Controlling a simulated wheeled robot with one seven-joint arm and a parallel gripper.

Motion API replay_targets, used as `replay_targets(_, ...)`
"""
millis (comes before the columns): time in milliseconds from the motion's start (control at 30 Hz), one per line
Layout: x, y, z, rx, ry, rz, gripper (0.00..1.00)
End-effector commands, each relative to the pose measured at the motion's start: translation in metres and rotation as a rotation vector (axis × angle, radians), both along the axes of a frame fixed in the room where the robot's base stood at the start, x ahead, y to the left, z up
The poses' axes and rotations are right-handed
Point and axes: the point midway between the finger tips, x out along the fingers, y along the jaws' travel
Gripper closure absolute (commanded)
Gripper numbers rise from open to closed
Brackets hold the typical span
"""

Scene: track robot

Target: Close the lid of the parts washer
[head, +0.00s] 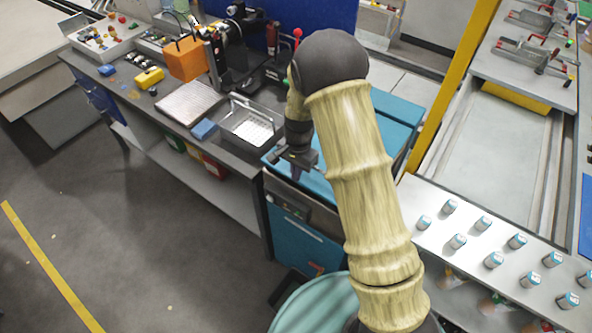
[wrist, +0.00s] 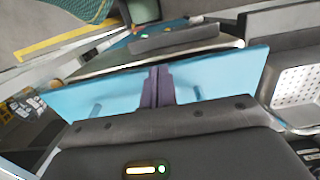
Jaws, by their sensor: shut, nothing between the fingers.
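The parts washer is a teal cabinet (head: 300,242) with a dark front band, at the right end of the bench. Its blue lid (head: 316,184) lies low over the top, partly hidden by my arm; I cannot tell whether it is fully down. In the wrist view the lid (wrist: 225,78) is a light-blue panel across the picture. My gripper (head: 297,173) points down at the lid near its front left part, fingers together and empty. The dark purple fingers also show in the wrist view (wrist: 156,78), in front of the panel. Contact with the lid is unclear.
A metal basin (head: 250,124) stands left of the washer, with a ribbed tray (head: 194,102) and an orange box (head: 185,58) farther left. A yellow post (head: 455,85) rises at the right. A white table with several small cans (head: 458,241) is at the lower right. The left floor is clear.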

Motion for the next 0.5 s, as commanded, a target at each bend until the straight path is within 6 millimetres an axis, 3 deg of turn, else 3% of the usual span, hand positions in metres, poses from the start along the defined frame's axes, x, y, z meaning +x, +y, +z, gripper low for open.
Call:
replay_targets(300,0.0,0.0,-0.003,0.0,0.0,0.0,1.0)
replay_targets(500,-0.003,0.001,-0.029,0.0,0.004,-0.001,1.0)
